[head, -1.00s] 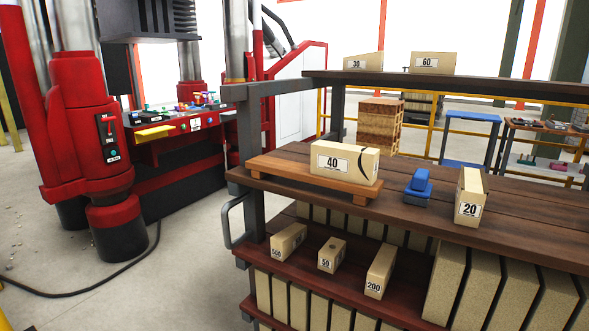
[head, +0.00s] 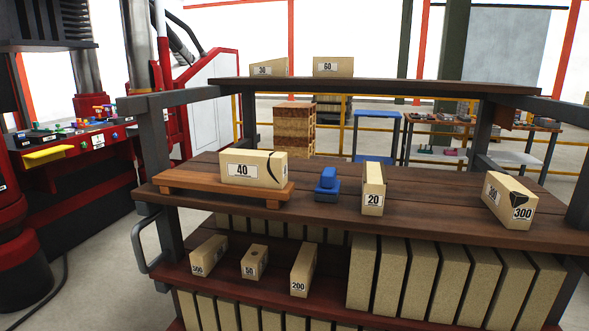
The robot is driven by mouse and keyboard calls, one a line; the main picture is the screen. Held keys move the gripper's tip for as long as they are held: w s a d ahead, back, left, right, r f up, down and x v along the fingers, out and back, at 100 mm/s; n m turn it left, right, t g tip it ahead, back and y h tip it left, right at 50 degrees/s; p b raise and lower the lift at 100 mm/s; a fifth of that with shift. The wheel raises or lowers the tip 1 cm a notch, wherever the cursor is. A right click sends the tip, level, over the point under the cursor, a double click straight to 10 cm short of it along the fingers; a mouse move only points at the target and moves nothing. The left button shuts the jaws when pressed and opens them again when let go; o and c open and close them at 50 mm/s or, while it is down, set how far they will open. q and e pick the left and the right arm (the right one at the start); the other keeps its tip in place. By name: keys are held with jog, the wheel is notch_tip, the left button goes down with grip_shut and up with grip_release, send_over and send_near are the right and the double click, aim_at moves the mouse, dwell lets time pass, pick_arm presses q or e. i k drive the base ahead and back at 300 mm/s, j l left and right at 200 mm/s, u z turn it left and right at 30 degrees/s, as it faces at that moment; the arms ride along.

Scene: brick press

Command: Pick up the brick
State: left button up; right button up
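Several tan bricks with number labels stand on a wooden shelf rack (head: 330,212). The brick labelled 40 (head: 240,170) lies on a small wooden pallet (head: 190,182) on the middle shelf, with a dark curved mark near its right end. On the same shelf stand a brick labelled 20 (head: 373,190) and a brick labelled 300 (head: 508,200) with a dark patch. Bricks 500 (head: 208,256), 50 (head: 254,262) and 200 (head: 303,270) sit on the lower shelf. Bricks 30 (head: 269,67) and 60 (head: 333,66) are on the top shelf. Neither gripper shows.
A blue block-shaped object (head: 327,186) stands between bricks 40 and 20. A grey side handle (head: 140,248) and dark posts edge the rack. A red press (head: 75,165) with a control panel is at left. The middle shelf is clear between bricks 20 and 300.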

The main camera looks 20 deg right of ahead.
aim_at(514, 205)
jog(key=z, duration=1.25)
jog(key=j, duration=0.4)
jog(key=i+z, duration=0.05)
